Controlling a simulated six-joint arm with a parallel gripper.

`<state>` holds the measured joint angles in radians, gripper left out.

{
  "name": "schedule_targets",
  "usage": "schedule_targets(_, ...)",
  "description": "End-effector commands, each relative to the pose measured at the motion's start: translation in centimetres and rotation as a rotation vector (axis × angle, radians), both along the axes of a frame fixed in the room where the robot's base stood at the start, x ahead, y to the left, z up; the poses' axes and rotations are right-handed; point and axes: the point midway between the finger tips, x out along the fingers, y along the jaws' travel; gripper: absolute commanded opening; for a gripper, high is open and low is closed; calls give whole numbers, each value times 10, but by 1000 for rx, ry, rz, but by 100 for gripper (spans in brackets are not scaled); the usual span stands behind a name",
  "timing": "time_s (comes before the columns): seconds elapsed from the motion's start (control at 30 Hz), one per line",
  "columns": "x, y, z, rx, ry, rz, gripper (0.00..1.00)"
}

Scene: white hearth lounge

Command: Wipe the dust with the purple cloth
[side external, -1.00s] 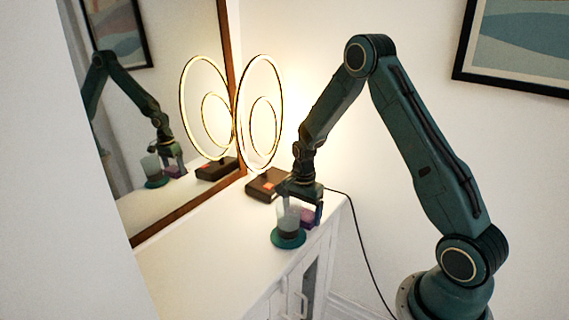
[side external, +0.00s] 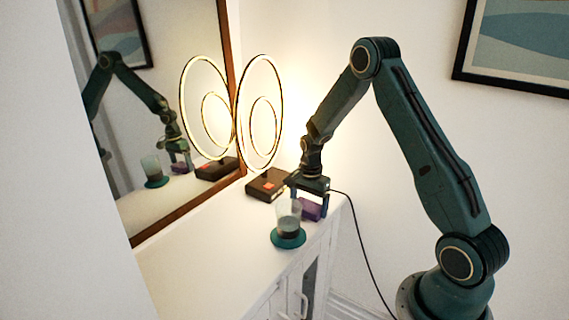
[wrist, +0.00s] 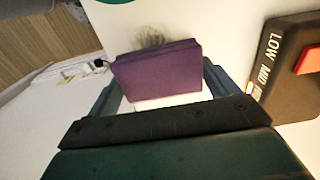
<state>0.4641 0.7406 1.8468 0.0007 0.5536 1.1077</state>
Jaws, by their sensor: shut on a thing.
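The folded purple cloth (side external: 309,210) is held between the fingers of my gripper (side external: 311,205), low at the right end of the white cabinet top. In the wrist view the cloth (wrist: 158,71) spans the space between the two fingers of my gripper (wrist: 160,82). A grey-brown smudge of dust (wrist: 152,37) shows on the white surface just beyond the cloth's far edge; part of it may be hidden by the cloth. The dust cannot be made out in the side view. I cannot tell whether the cloth touches the surface.
A glass with dark contents (side external: 289,216) stands on a teal coaster (side external: 288,239), close to my gripper. A ring lamp's dark base (side external: 267,184), with a red switch, sits behind; it also shows in the wrist view (wrist: 290,75). A mirror (side external: 170,120) backs the cabinet top (side external: 205,260), whose near part is clear.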

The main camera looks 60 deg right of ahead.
Motion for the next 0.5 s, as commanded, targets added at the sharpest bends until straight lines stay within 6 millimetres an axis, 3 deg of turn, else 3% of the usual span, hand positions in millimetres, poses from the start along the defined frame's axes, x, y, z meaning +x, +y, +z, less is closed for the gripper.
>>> schedule_targets(0.5, 0, -32, -2, 0, 0, -1, 68)
